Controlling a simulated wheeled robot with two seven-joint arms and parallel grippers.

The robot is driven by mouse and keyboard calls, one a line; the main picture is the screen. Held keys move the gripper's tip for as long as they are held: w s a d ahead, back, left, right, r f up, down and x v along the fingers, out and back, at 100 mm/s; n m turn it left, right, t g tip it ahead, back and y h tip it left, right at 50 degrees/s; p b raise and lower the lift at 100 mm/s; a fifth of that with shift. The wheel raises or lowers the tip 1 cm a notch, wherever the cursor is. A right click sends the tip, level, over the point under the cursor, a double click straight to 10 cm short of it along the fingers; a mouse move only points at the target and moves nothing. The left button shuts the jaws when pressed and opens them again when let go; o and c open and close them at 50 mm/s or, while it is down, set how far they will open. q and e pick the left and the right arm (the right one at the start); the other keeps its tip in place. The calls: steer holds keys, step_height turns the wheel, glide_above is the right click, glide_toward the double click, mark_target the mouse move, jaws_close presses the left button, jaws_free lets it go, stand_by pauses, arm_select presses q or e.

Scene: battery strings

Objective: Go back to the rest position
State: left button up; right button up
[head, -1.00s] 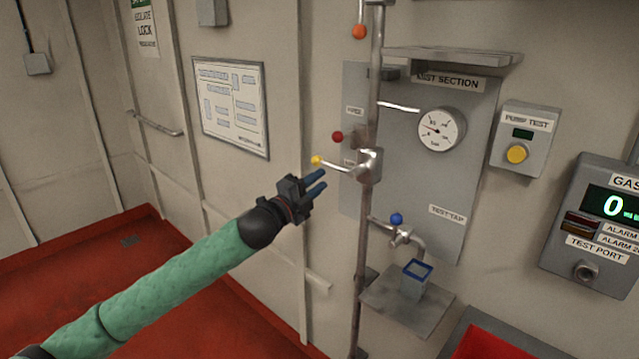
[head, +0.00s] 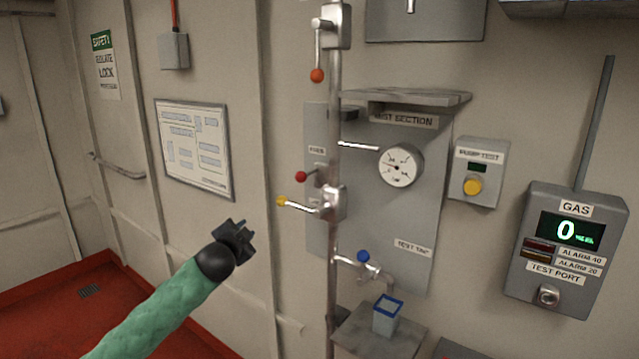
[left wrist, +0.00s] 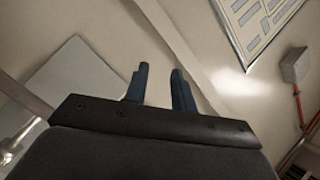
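My left gripper (head: 241,228) is in the head view, on the green-sleeved arm that comes in from the lower left. It is in front of the wall, left of and below the yellow-knobbed lever, and touches nothing. In the left wrist view its two blue fingers (left wrist: 160,88) stand apart with nothing between them, so it is open. My right gripper is in neither view.
A vertical pipe (head: 335,115) carries levers with orange (head: 317,75), red (head: 301,176) and yellow (head: 282,201) knobs. Right of it are a gauge (head: 401,166), a blue-knobbed tap (head: 363,257), a blue-rimmed cup (head: 386,318), a pump test box (head: 476,172) and a gas panel (head: 566,255).

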arm_select(q)
steer(key=s+a+f+n+g+y, duration=0.1)
steer(key=s+f+n+g, duration=0.15)
steer(key=f, duration=0.85)
steer(key=s+a+f+n+g+y, duration=0.1)
steer(key=s+a+f+n+g, duration=0.15)
steer(key=f, duration=0.85)
steer(key=s+f+n+g, duration=0.1)
steer(key=s+f, duration=0.3)
steer(key=f, duration=0.3)
steer(key=s+d+f+n+g, duration=0.1)
steer(key=s+f, duration=0.2)
steer(key=f, duration=0.4)
steer(key=s+f+g, duration=0.1)
steer(key=s+f, duration=0.3)
steer(key=f, duration=0.3)
steer(key=s+d+f+n+g, duration=0.1)
steer(key=s+d+f+g, duration=0.1)
steer(key=s+f, duration=0.7)
steer(key=s+d+f+n+g, duration=0.1)
steer(key=s+f, duration=0.8)
steer(key=s, duration=1.1)
steer(key=s+d+f+g, duration=0.3)
steer(key=s+f, duration=0.6)
steer(key=s, duration=0.5)
steer(key=shift+s+n+g+h, duration=0.3)
steer(key=shift+s+n+g, duration=0.1)
steer(key=shift+g, duration=0.1)
